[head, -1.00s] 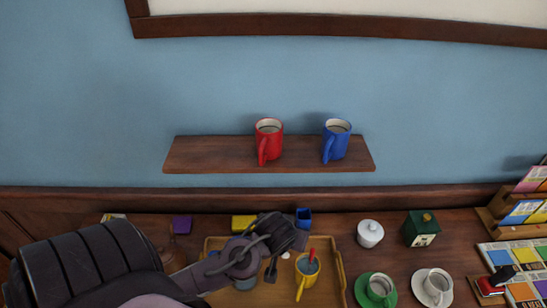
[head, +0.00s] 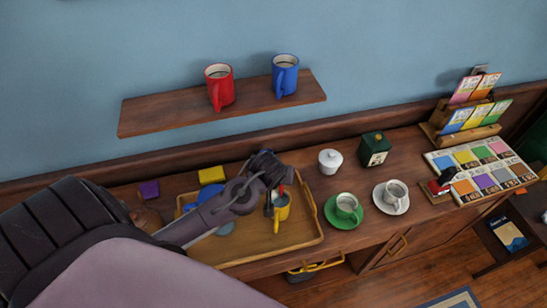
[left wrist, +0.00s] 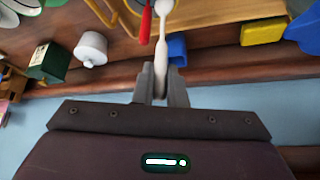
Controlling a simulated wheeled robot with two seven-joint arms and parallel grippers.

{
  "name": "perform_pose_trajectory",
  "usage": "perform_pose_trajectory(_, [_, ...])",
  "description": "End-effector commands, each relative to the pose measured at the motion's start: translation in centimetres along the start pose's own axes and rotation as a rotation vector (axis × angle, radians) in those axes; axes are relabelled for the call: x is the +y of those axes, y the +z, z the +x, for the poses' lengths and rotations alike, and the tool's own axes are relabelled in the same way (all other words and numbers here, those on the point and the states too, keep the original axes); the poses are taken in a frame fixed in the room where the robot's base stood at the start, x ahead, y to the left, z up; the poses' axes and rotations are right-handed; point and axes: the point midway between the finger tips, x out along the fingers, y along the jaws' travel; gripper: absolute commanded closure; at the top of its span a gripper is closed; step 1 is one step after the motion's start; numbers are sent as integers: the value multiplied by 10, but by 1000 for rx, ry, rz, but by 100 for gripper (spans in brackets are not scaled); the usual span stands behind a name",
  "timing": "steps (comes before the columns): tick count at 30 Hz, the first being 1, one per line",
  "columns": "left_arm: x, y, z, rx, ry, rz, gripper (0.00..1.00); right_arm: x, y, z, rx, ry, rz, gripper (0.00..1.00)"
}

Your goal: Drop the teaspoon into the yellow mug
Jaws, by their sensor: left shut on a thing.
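The yellow mug (head: 281,214) stands on a wooden tray, with a red-handled thing (head: 284,188) upright in it. My left gripper (head: 269,190) is right above and beside the mug in the head view, partly covering its rim. In the left wrist view the gripper (left wrist: 160,88) is shut on the pale handle of the teaspoon (left wrist: 164,32), and the red handle (left wrist: 146,20) shows close beside it. The spoon's far end runs out of that view, so I cannot tell whether it is inside the mug. My right gripper is not in view.
The wooden tray (head: 312,225) has raised sides. Right of it are a white lidded pot (head: 330,161), a green cup (head: 347,207) and a white cup (head: 395,192) on saucers. A red mug (head: 219,88) and a blue mug (head: 285,76) stand on the wall shelf.

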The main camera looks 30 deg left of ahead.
Motion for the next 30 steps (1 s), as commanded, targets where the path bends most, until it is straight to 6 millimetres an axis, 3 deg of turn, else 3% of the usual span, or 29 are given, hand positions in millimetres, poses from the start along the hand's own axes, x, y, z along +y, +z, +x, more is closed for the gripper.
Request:
perform_pose_trajectory(11, [0,4,5,0,0,0,100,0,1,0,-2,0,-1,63])
perform_pose_trajectory(12, [0,4,5,0,0,0,86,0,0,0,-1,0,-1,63])
perform_pose_trajectory(18, [0,4,5,0,0,0,63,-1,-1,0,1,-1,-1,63])
perform_pose_trajectory(26, [0,4,4,0,0,0,63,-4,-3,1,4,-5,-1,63])
perform_pose_trajectory(30, [0,4,-7,3,1,1,63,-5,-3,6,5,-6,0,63])
